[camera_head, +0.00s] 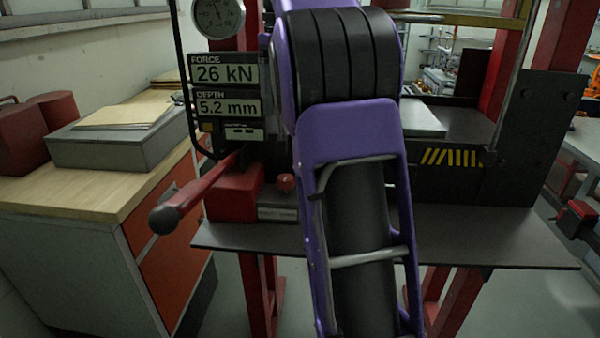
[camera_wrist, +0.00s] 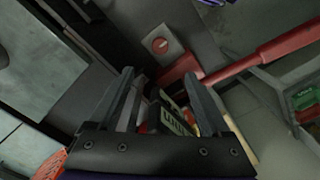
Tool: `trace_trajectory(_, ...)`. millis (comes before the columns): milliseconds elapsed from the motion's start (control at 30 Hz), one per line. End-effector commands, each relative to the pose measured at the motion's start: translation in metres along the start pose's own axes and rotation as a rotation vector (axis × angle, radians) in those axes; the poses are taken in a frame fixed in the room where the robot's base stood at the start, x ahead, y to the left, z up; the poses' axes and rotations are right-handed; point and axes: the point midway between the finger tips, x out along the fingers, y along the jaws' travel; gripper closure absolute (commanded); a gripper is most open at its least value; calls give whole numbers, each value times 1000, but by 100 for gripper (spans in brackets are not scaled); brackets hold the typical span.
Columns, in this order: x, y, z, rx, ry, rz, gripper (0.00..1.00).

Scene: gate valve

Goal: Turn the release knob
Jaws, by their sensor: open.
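The release knob (camera_head: 286,182) is a small red round knob on the grey block at the press's base, just left of my arm in the head view. In the wrist view the knob (camera_wrist: 160,45) shows from its face, red with a pale mark, on a light grey plate. My gripper (camera_wrist: 158,75) is open, with its two dark fingers apart. The knob appears beyond the fingertips, and nothing visible is gripped. In the head view my arm hides the gripper.
A red pump lever (camera_head: 190,195) sticks out left of the knob; it also crosses the upper right of the wrist view (camera_wrist: 270,50). A display panel (camera_head: 226,88) reads 26 kN and 5.2 mm. A wooden-topped cabinet (camera_head: 95,190) stands at left.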

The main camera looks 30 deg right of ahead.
Motion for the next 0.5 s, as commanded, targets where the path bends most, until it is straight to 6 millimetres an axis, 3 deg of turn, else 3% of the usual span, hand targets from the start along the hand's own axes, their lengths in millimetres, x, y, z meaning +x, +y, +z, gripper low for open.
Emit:
trace_trajectory(233,21,-1,-3,2,5,-5,18)
trace_trajectory(500,78,-1,-3,3,4,-5,18)
